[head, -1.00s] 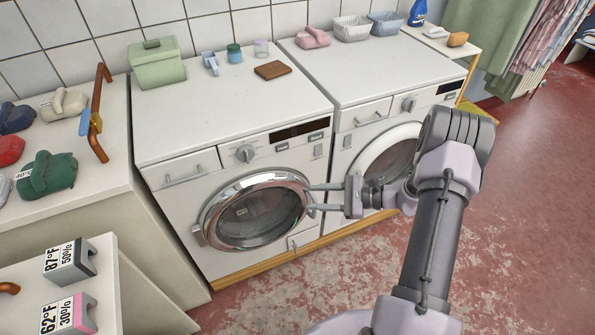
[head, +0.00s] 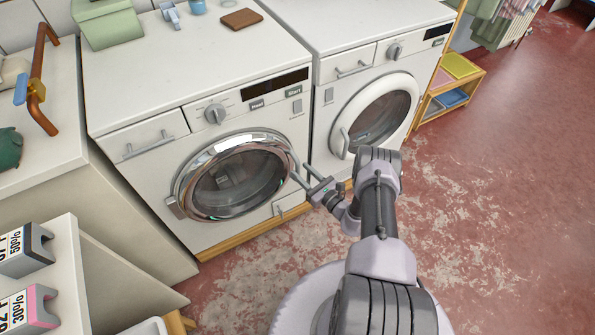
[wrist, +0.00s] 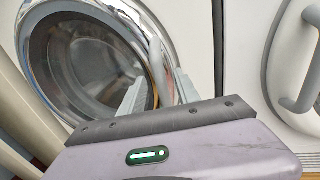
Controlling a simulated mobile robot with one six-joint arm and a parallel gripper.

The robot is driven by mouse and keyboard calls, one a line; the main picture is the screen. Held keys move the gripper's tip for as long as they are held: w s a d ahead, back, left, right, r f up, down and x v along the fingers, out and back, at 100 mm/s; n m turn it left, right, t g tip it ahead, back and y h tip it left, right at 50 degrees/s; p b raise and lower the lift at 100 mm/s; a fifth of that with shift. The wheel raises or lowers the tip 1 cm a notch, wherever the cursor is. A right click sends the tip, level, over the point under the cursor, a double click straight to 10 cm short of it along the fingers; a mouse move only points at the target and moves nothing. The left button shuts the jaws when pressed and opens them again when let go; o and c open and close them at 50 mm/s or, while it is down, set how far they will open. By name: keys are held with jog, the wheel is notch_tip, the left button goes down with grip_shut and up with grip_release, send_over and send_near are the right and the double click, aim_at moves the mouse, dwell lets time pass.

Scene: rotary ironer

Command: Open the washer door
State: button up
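The left front-loading machine (head: 150,158) has a round chrome-rimmed door (head: 181,185) with dark glass, which looks closed. Its hinge (head: 174,207) is on the left and its handle is at the right edge of the rim. My gripper (head: 298,168) is at that right edge, fingers apart. In the wrist view, the pale curved handle (wrist: 157,62) runs between the two fingers of my gripper (wrist: 160,85); a gap seems to show beside it. Contact cannot be told. The right machine (head: 330,72) has a closed white-rimmed door (head: 410,97) with a handle (head: 344,143) on its left.
A counter (head: 62,165) with a copper-coloured bar handle (head: 38,70) stands at the left. A lower white stand (head: 60,245) with labelled blocks is at the front left. A wooden shelf (head: 432,108) stands beyond the right machine. The red floor in front is open.

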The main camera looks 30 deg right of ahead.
aim_at(299, 169)
jog(key=shift+b+x, duration=0.35)
jog(key=shift+x, duration=1.2)
grip_shut()
